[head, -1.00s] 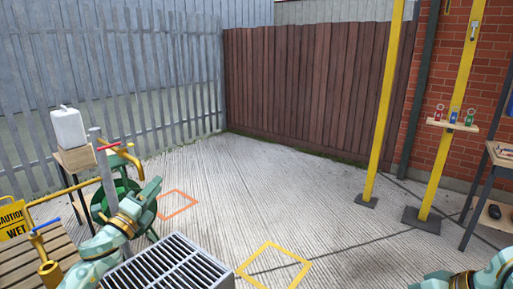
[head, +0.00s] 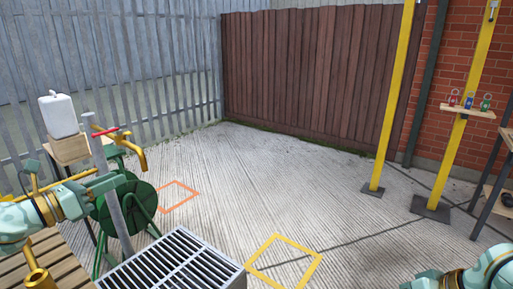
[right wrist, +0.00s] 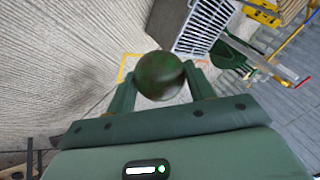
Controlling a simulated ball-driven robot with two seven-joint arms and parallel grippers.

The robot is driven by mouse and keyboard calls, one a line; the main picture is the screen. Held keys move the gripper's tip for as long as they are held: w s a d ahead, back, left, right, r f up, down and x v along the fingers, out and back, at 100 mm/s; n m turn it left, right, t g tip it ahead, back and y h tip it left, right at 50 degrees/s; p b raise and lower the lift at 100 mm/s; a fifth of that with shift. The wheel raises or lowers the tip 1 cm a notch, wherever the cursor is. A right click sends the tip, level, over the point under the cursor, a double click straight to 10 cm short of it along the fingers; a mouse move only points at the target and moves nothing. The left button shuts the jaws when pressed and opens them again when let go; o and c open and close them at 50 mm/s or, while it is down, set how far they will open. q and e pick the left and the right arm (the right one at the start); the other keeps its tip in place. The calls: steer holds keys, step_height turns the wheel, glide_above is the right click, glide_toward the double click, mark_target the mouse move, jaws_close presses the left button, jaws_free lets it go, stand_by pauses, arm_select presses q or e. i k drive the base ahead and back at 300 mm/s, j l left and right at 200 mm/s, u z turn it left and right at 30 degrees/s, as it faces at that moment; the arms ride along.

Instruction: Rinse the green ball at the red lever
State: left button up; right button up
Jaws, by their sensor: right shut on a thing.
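The green ball (right wrist: 161,76), dark green with brownish smears, is between the fingers of my right gripper (right wrist: 158,84) in the right wrist view. The ball is not visible in the head view, where only part of my right arm shows at the bottom right. The red lever (head: 106,132) is on top of a brass tap (head: 139,158) on a grey post at the left. My left gripper (head: 106,184) is below the lever, apart from it, in front of the green hose reel. Its fingers are small and I cannot tell their opening.
A slatted metal grate (head: 172,262) lies below and right of the tap. A white canister (head: 59,116) stands on a small stand behind it. An orange square (head: 178,196) and a yellow square (head: 284,262) mark the open concrete. Yellow posts (head: 397,95) stand at the right.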

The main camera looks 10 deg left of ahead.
mark_target(106, 132)
steer(key=i+j, duration=0.15)
steer(key=j, duration=0.2)
steer(key=i+j, duration=0.15)
steer(key=j, duration=0.2)
steer(key=i+j, duration=0.15)
steer(key=j, duration=0.2)
steer(key=i+j, duration=0.15)
steer(key=j, duration=0.2)
